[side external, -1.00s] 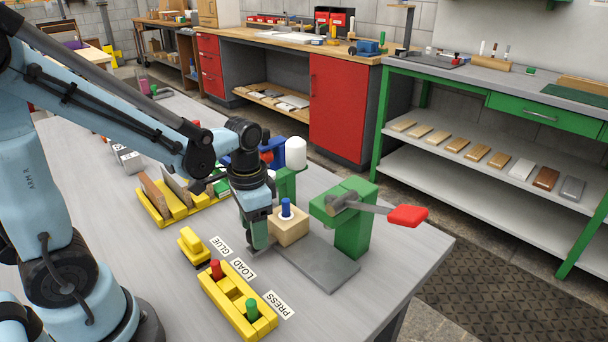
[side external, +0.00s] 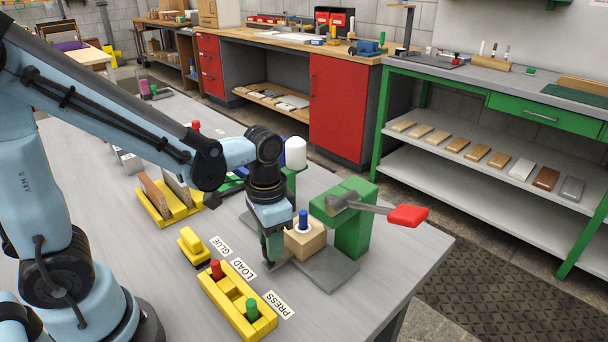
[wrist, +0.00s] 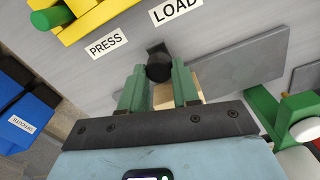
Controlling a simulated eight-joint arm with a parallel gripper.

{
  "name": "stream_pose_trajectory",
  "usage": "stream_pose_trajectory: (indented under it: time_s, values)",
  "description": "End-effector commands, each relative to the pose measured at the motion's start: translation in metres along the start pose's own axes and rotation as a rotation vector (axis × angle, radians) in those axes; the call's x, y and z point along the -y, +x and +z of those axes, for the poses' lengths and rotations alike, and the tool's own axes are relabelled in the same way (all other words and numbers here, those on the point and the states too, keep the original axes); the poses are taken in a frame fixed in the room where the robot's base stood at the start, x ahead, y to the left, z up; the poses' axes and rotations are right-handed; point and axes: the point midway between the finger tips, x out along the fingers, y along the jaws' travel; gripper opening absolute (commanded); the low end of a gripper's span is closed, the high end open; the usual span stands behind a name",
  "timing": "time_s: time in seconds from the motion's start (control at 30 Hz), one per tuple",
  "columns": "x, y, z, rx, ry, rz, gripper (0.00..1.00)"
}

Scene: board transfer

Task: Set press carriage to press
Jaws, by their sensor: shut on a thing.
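The press carriage (side external: 305,243) carries a pale wooden block with a blue peg and white collar on top. It stands on a grey plate beside the green press (side external: 354,220), left of its upright. My gripper (side external: 272,256) points down at the near left side of the block. In the wrist view its green fingers (wrist: 160,85) are shut around a round black knob (wrist: 160,66); the block shows only partly behind them. The PRESS label (side external: 280,304) lies on the table nearer the camera, with the LOAD label (side external: 243,268) and GLUE label (side external: 222,246) farther back.
The press lever ends in a red handle (side external: 408,216) pointing right. A yellow holder (side external: 236,305) with red and green pegs lies left of the labels. A yellow rack (side external: 169,210) with upright boards and a white cylinder (side external: 295,152) stand behind. The table's right corner is bare.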

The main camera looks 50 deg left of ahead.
Motion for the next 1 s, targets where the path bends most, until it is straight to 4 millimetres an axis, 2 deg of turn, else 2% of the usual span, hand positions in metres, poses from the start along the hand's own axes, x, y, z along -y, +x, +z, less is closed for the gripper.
stream_pose_trajectory:
  time_s: [0.1, 0.3, 0.43, 0.77, 0.8, 0.93, 1.0]
  values:
    - [-0.025, 0.000, -0.008, -0.003, 0.009, 0.001, 0.00]
    - [-0.059, 0.000, -0.017, -0.005, 0.007, 0.001, 0.00]
    - [-0.069, 0.000, -0.019, -0.005, 0.002, 0.001, 0.00]
    - [-0.073, 0.000, -0.020, -0.007, 0.003, 0.006, 0.00]
    - [-0.073, 0.000, -0.021, -0.007, 0.004, 0.007, 0.34]
    - [-0.073, 0.000, -0.020, -0.007, 0.004, 0.006, 0.54]
    - [-0.072, 0.000, -0.020, -0.006, 0.003, 0.005, 0.56]
